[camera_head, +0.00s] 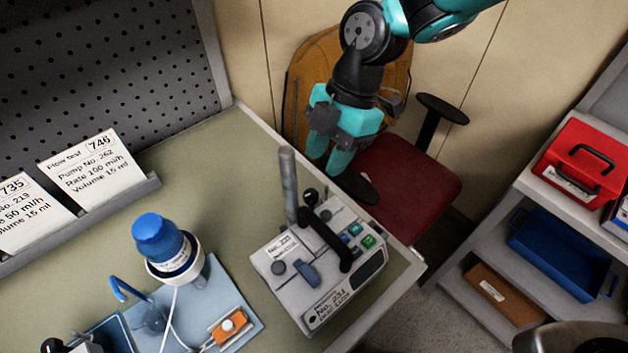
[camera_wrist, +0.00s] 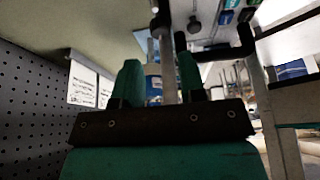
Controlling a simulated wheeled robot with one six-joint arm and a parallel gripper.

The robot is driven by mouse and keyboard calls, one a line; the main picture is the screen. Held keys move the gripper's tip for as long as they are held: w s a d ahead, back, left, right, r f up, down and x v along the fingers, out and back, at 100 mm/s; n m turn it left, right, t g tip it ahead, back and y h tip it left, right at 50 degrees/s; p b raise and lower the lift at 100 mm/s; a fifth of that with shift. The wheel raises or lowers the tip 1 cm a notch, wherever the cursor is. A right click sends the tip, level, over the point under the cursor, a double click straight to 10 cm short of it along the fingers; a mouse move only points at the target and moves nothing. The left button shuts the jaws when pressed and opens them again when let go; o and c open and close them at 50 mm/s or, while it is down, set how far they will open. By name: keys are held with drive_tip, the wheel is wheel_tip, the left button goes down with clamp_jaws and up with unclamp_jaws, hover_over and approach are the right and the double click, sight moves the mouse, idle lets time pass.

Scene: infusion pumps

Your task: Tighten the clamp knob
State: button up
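A pale infusion pump (camera_head: 320,260) with a black carrying handle stands near the right corner of the green-grey table. A grey upright pole (camera_head: 288,185) rises at its back, and a small black knob (camera_head: 310,196), apparently the clamp knob, sits beside the pole. My gripper (camera_head: 328,162) is above and behind the pump, to the right of the pole in the head view. Its teal fingers are spread and empty. In the wrist view the fingers (camera_wrist: 160,82) are apart, with the pole (camera_wrist: 167,65) seen between them, and the pump (camera_wrist: 215,20) shows at the top.
A blue-capped bottle (camera_head: 160,238) stands in a holder by a blue tray (camera_head: 240,290) at the left. Cards (camera_head: 92,168) lean by the pegboard. A red chair (camera_head: 410,180) stands behind the table; a shelf at right holds a red case (camera_head: 580,160) and blue bin (camera_head: 560,250).

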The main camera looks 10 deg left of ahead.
sight(312, 193)
drive_tip(key=p+x, duration=0.1)
drive_tip(key=x, duration=0.6)
drive_tip(key=c, duration=0.7)
drive_tip(key=shift+o, duration=0.2)
drive_tip(key=shift+f+m, duration=0.1)
drive_tip(key=shift+m, duration=0.2)
drive_tip(key=shift+s+m+t+y+b, duration=0.1)
drive_tip(key=shift+m+t+y+b, duration=0.3)
drive_tip(key=shift+m+b, duration=0.6)
drive_tip(key=shift+m+t+y+b, duration=0.3)
drive_tip(key=shift+m+t+b, duration=0.4)
drive_tip(key=shift+m, duration=1.1)
